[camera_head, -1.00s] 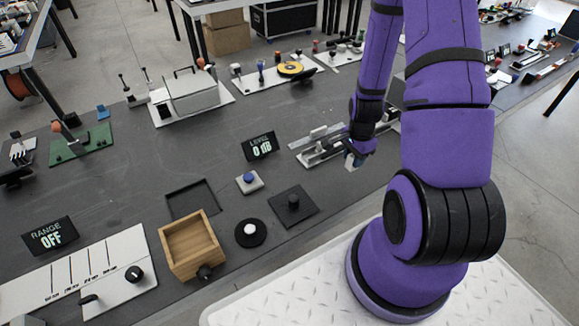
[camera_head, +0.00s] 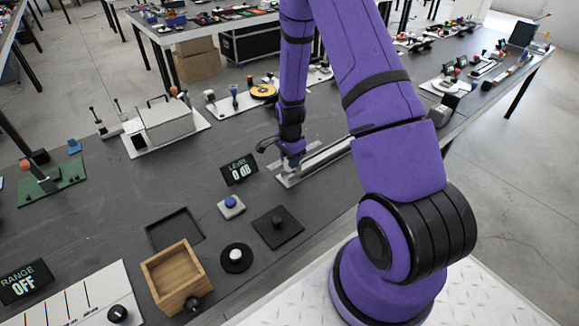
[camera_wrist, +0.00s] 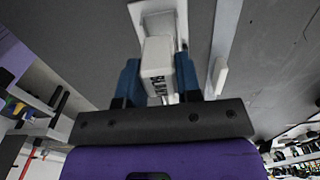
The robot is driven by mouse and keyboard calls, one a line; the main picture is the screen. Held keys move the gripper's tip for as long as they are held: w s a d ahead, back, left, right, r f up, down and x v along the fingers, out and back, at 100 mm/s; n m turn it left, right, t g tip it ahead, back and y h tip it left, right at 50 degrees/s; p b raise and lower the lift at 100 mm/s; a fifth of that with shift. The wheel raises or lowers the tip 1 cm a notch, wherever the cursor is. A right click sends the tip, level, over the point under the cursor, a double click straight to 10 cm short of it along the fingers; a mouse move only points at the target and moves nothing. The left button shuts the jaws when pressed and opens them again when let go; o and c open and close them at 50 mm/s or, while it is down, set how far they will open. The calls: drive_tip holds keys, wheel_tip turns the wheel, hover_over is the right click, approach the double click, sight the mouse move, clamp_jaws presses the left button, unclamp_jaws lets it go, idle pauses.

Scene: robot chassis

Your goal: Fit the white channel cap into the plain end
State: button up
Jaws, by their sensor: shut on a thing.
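The white channel cap (camera_wrist: 156,58), a small block with dark lettering that looks like "BLANK", is between the blue fingers of my gripper (camera_wrist: 158,80) in the wrist view. The gripper is shut on it. Just beyond the cap is a white end piece (camera_wrist: 162,20) in the wrist view; I cannot tell whether the two touch. In the head view my gripper (camera_head: 291,160) is low at the left part of the long pale channel (camera_head: 325,158). The cap and the channel end near it are hidden or too small to tell there.
A level display (camera_head: 239,170) stands close left of the channel. A blue-button box (camera_head: 231,206), a black plate with a knob (camera_head: 278,227) and a wooden box (camera_head: 175,277) lie nearer.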

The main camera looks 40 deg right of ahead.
drive_tip(key=shift+w+f, duration=0.15)
drive_tip(key=shift+f, duration=1.6)
drive_tip(key=shift+f, duration=0.15)
drive_tip(key=o, duration=0.9)
drive_tip(key=shift+o, duration=0.2)
